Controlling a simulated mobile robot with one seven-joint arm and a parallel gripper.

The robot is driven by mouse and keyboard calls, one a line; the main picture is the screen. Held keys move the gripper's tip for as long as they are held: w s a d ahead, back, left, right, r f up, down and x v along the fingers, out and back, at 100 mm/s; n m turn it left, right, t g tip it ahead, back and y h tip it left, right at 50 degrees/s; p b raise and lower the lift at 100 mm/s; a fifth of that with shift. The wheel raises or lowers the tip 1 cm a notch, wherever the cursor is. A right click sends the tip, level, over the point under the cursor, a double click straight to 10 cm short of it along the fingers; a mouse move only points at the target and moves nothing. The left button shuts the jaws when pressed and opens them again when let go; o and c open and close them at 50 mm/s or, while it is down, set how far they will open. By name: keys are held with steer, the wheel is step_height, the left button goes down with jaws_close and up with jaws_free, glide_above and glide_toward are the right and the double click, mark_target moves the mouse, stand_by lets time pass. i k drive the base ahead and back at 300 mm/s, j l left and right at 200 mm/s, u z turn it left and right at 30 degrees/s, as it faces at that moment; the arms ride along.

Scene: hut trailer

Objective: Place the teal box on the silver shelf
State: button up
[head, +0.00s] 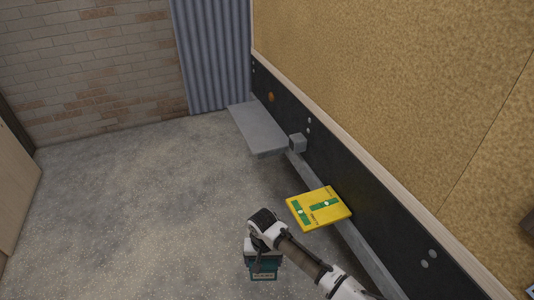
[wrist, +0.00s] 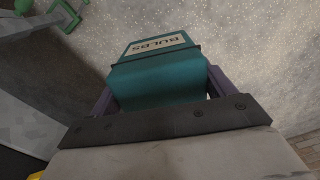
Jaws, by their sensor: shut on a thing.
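The teal box (head: 263,271) has a pale label and hangs below my gripper (head: 262,258) in the head view, over the floor. In the wrist view the teal box (wrist: 158,75) sits between the two fingers of my gripper (wrist: 160,85), and its label reads "BULBS". My gripper is shut on it. The silver shelf (head: 253,125) is a flat grey ledge along the dark wall panel, farther back and above my gripper in the head picture. Its top looks bare. The box is apart from the shelf.
A yellow and green flat item (head: 319,208) is at the wall rail, right of my gripper. A small grey block (head: 298,142) is by the shelf's right end. A green clamp-like thing (wrist: 62,17) shows in the wrist view. The floor (head: 130,210) at left is clear.

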mark_target(255, 122)
steer(key=i+j+z, duration=0.1)
steer(key=i+j, duration=0.3)
steer(key=i+j+z, duration=0.15)
steer(key=i+j, duration=0.25)
steer(key=i+j+z, duration=0.1)
steer(key=i+j, duration=0.25)
steer(key=j, duration=0.2)
